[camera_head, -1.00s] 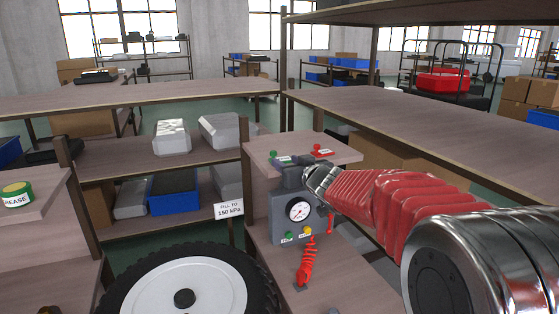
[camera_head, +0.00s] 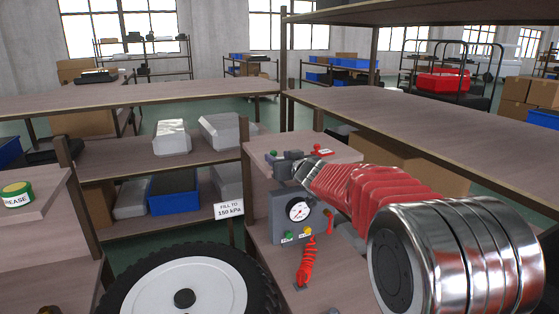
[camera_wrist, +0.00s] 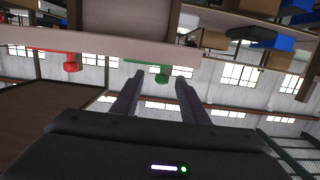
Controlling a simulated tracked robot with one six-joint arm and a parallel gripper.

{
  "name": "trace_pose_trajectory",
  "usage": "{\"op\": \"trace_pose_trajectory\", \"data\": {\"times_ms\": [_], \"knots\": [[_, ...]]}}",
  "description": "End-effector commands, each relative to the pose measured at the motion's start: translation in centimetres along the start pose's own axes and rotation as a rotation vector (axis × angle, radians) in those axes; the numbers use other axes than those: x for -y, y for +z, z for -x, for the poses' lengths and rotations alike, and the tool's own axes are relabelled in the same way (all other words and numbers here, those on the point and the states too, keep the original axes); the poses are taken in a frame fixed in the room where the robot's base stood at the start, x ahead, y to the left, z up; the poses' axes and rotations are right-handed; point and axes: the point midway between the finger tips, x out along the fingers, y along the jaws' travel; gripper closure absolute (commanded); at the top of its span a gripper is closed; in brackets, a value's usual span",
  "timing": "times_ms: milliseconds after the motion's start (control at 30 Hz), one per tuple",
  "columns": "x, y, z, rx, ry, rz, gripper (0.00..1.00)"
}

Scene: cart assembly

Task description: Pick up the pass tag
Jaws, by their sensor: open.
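A green tag (camera_head: 273,154) with a round knob and a small label stands on the upper wooden shelf of the gauge stand. A red tag (camera_head: 322,150) stands to its right. The lettering on both is too small to read. My gripper (camera_head: 279,167) is at the shelf's front edge, close to the green tag. In the wrist view the picture is inverted; the green tag (camera_wrist: 161,70) shows between the tips of my open, empty gripper (camera_wrist: 160,78), and the red tag (camera_wrist: 70,65) is off to the left. Whether the fingers touch the green tag I cannot tell.
Below the shelf (camera_head: 345,156) is a grey gauge box (camera_head: 283,215) with a coiled red hose (camera_head: 306,262). A large wheel (camera_head: 186,285) lies at front centre-left. A post and a bench (camera_head: 420,120) stand behind and to the right.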

Motion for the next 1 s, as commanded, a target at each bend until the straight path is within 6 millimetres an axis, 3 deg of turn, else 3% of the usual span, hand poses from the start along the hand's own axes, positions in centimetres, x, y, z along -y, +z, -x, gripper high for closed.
{"op": "trace_pose_trajectory", "data": {"times_ms": [400,1000], "knots": [[0.3,-0.2,-4.2,0.001,0.000,0.001,0.60],[0.4,-0.2,-4.4,0.001,0.000,0.000,0.60]]}}
